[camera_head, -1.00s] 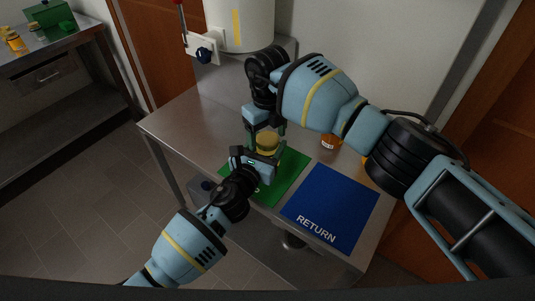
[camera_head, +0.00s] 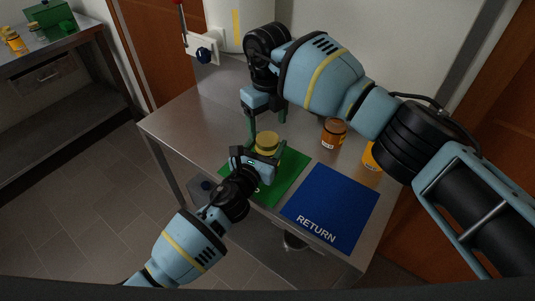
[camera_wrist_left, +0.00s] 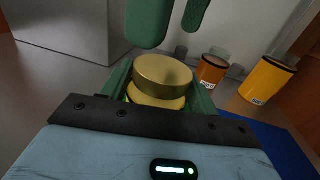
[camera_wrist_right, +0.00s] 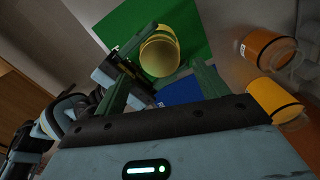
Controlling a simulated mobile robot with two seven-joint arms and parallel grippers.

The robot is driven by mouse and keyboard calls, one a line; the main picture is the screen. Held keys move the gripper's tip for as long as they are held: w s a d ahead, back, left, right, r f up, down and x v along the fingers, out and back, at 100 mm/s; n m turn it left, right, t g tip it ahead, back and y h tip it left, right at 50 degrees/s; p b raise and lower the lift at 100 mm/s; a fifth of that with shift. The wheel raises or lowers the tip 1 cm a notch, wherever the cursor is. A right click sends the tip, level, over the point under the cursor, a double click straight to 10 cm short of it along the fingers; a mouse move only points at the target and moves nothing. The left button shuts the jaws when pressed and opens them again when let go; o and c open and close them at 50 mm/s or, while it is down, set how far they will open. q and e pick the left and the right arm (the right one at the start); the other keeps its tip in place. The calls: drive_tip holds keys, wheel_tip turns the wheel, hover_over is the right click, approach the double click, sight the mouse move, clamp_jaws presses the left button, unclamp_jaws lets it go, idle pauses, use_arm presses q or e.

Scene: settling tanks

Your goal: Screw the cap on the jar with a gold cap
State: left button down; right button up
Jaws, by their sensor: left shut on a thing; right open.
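The jar with the gold cap (camera_head: 267,139) stands at the back of the green mat (camera_head: 292,170). In the left wrist view the gold cap (camera_wrist_left: 162,74) sits above a second gold band (camera_wrist_left: 155,101); I cannot tell how tightly it is seated. The right wrist view shows the cap (camera_wrist_right: 160,54) from above. My left gripper (camera_head: 262,158) is shut on the jar from the front, and its fingers hide much of the body. My right gripper (camera_head: 266,125) is open and empty just above the cap, its fingers pointing down, apart from the cap.
A blue mat marked RETURN (camera_head: 330,205) lies to the right. A brown-orange jar (camera_head: 334,131) and a yellow-orange jar (camera_head: 372,157) stand behind it, near my right arm. A white tank (camera_head: 225,25) with a dark-knobbed valve stands at the back. The steel table's left part is clear.

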sight(267, 138)
drive_tip(key=shift+r+n, duration=1.7)
drive_tip(key=shift+r, duration=0.05)
drive_tip(key=shift+f, duration=4.05)
drive_tip(key=c, duration=1)
drive_tip(key=shift+m, duration=1.7)
